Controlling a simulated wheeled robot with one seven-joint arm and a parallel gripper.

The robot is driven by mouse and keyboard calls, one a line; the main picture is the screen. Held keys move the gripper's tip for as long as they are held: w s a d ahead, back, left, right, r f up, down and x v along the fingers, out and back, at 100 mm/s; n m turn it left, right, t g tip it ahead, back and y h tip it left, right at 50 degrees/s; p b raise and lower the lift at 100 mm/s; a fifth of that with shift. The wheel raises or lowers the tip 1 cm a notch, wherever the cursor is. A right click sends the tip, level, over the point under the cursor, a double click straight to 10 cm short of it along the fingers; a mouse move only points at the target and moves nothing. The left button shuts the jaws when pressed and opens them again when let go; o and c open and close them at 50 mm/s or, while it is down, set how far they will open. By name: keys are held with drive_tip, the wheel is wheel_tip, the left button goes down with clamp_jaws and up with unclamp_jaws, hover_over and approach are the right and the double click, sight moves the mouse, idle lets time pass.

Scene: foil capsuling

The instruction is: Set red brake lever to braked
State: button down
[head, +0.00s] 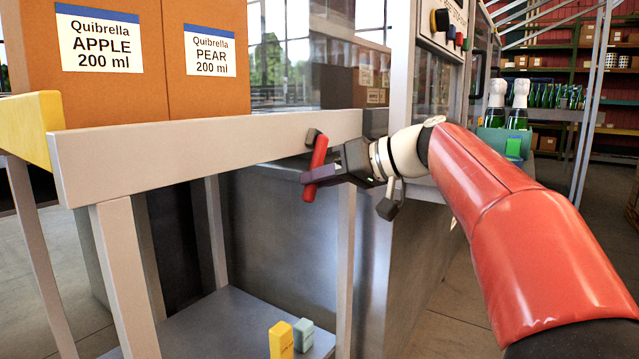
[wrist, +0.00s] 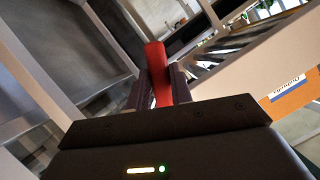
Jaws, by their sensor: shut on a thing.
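The red brake lever (head: 317,160) hangs from a dark pivot at the right end of the cart's grey top rail (head: 200,150). It slants, its upper end a little to the right of its lower end. My gripper (head: 312,177) reaches it from the right and is shut on its lower part. In the wrist view the red lever (wrist: 157,70) stands between the two dark fingers (wrist: 160,88). Part of the lever is hidden by the fingers. I see no marking that tells which setting the lever is in.
Orange-brown boxes labelled Quibrella APPLE (head: 105,90) and PEAR (head: 205,95) stand on the cart. A yellow block (head: 281,340) and a grey-blue block (head: 303,334) are on the lower shelf. A machine with buttons (head: 440,20) and two foil-topped bottles (head: 497,100) are behind my arm.

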idle(0.4)
drive_tip(key=c, duration=1.2)
unclamp_jaws()
drive_tip(key=shift+c, duration=0.2)
drive_tip(key=v, duration=0.8)
drive_tip(key=shift+p, duration=0.4)
drive_tip(key=s+d+f+m+h+p, duration=0.1)
drive_tip(key=s+f+m+h+p, duration=0.1)
drive_tip(key=s+f, duration=0.4)
drive_tip(key=s+d+f+m+h+p, duration=0.2)
drive_tip(key=s+f+h+p, duration=0.3)
drive_tip(key=s, duration=0.5)
drive_tip(key=s+d+f+m+g+h+p, duration=0.1)
drive_tip(key=s+f+m+h+p, duration=0.2)
drive_tip(key=s+f, duration=0.5)
drive_tip(key=shift+s+d+f+h+p, duration=0.45)
drive_tip(key=shift+f+h, duration=0.3)
drive_tip(key=shift+h, duration=0.45)
